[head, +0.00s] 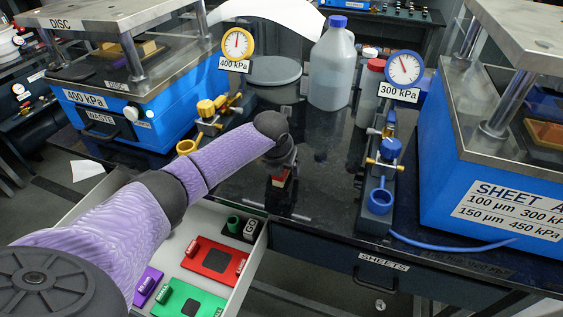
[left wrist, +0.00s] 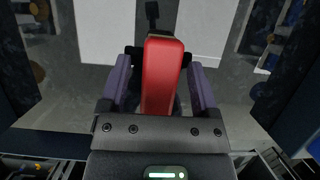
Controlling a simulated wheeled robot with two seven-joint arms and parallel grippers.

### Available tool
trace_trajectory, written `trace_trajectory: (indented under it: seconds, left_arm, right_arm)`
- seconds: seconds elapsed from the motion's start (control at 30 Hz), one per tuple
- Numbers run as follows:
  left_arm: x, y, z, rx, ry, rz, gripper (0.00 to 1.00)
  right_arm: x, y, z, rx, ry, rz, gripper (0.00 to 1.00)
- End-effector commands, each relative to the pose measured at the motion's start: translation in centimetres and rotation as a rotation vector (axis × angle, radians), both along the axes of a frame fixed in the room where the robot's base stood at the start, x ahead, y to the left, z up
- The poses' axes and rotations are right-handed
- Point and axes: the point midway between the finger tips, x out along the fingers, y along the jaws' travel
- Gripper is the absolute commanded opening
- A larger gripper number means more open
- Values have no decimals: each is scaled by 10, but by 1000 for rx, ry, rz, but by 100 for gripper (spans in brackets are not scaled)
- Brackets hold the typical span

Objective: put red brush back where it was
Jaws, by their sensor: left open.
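The red brush (left wrist: 163,78) shows in the left wrist view as a long red block between the fingers of my left gripper (left wrist: 161,60). The purple fingers stand on either side of it, open, with their dark tips close to its sides. In the head view my left gripper (head: 280,172) points down over the black table, and a small red part of the brush (head: 279,182) shows below the wrist. Most of the brush is hidden there by my arm. I cannot tell whether it touches the table. My right gripper is not in view.
An open drawer (head: 262,240) with red, green and purple items lies below my left arm. Gauge stands with a yellow cup (head: 187,147) and blue cup (head: 380,200) flank the gripper. A bottle (head: 331,70) stands behind. Blue presses (head: 150,117) stand at both sides.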

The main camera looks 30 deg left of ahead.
Motion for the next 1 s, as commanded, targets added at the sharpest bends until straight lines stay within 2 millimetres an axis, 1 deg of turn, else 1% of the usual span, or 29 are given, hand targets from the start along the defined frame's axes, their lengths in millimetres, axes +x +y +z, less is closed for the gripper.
trace_trajectory:
  seconds: [0.13,0.3,0.4,0.5,0.63,1.0]
  left_arm:
    - [-8,-1,27,2,-5,-2,79]
    - [-25,-5,70,3,-4,-1,79]
    - [-34,-8,91,2,-4,-3,79]
    - [-40,-10,105,0,-3,0,79]
    - [-44,-10,112,0,-2,1,79]
    - [-44,-11,111,0,0,1,79]
  right_arm:
    - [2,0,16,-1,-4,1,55]
    - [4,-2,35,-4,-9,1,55]
    - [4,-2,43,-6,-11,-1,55]
    - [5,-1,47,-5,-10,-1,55]
    - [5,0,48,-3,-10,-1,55]
    - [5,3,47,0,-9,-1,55]
